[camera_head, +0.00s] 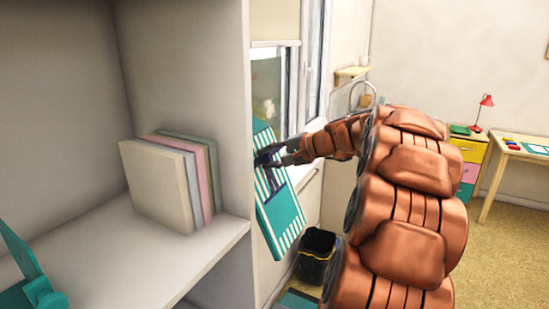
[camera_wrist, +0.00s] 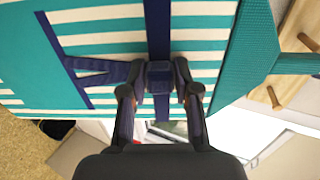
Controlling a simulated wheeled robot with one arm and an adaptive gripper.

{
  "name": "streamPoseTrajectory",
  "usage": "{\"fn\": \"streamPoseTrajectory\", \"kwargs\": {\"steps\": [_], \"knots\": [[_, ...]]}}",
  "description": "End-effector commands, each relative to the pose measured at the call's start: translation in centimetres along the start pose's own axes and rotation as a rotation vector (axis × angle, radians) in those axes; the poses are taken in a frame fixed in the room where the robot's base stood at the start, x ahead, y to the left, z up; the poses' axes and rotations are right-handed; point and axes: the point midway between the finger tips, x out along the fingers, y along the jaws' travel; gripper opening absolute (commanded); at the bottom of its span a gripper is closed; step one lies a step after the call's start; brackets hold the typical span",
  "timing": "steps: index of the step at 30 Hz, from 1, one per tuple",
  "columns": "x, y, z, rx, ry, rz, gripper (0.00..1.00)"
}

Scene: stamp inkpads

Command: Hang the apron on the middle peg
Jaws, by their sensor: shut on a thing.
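The apron (camera_head: 283,216) is a teal and white striped panel with dark blue straps. It hangs tilted beside the end of the white shelf unit in the head view. It fills much of the wrist view (camera_wrist: 105,20). My gripper (camera_head: 277,155) is shut on the apron at a dark blue block where the straps meet; the fingers (camera_wrist: 159,92) stand on both sides of it. A wooden peg board (camera_wrist: 291,35) shows at the right of the wrist view, with two pegs visible (camera_wrist: 273,98) (camera_wrist: 308,42). I cannot tell which is the middle peg.
The white shelf unit (camera_head: 190,258) stands close at left, holding several upright books (camera_head: 160,185). A window (camera_head: 310,60) is behind the apron. A dark bin (camera_head: 316,255) stands on the floor below. A desk (camera_head: 515,150) and coloured drawers (camera_head: 468,165) are far right.

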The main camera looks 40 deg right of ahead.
Motion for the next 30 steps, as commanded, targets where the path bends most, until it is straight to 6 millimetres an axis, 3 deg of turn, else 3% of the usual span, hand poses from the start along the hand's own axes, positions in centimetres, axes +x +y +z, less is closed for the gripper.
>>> {"fn": "streamPoseTrajectory", "kwargs": {"steps": [30], "knots": [[4.5,-0.9,0.1,-0.002,-0.002,-0.001,0.0]]}}
